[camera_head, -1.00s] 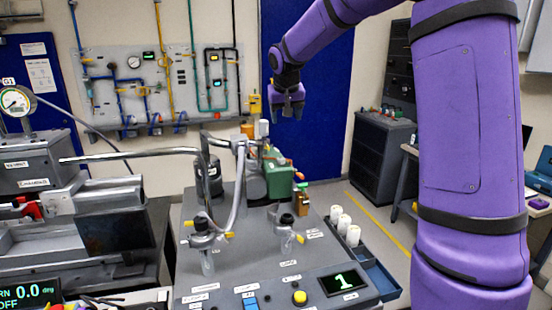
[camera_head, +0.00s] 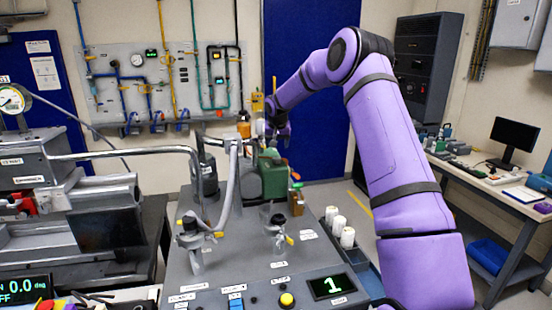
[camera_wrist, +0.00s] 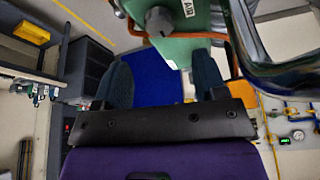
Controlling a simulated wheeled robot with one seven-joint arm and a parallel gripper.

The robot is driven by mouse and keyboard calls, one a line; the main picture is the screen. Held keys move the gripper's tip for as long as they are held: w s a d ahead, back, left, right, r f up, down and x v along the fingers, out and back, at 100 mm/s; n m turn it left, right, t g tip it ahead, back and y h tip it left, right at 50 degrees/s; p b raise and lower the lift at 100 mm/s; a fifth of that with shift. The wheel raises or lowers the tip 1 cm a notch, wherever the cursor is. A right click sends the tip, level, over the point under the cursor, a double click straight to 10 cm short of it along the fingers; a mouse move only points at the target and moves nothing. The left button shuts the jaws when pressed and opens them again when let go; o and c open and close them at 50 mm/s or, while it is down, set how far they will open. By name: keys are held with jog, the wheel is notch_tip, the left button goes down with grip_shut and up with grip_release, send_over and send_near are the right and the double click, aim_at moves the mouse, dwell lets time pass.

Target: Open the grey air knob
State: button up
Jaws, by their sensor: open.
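A grey knob (camera_wrist: 158,20) shows at the top of the wrist view, on a green body (camera_wrist: 185,47) beside a white label reading AIR. In the head view I cannot make out the knob; the green housing (camera_head: 273,178) stands at the far end of the grey bench unit (camera_head: 235,262). My gripper (camera_head: 278,133) is just above and behind that housing, pointing down. In the wrist view its two dark fingers (camera_wrist: 167,72) are apart with nothing held between them. The knob lies ahead of the fingertips, and I see no contact with it.
Bent metal pipes (camera_head: 232,180) rise left of the green housing. An orange-topped bottle (camera_head: 244,129) stands close to my gripper. White cylinders (camera_head: 338,225) sit in a side tray at right. A pipe panel (camera_head: 160,85) hangs on the back wall.

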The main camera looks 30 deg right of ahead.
aim_at(277, 158)
jog(key=x, duration=0.8)
jog(key=shift+c, duration=0.4)
jog(key=c, duration=0.8)
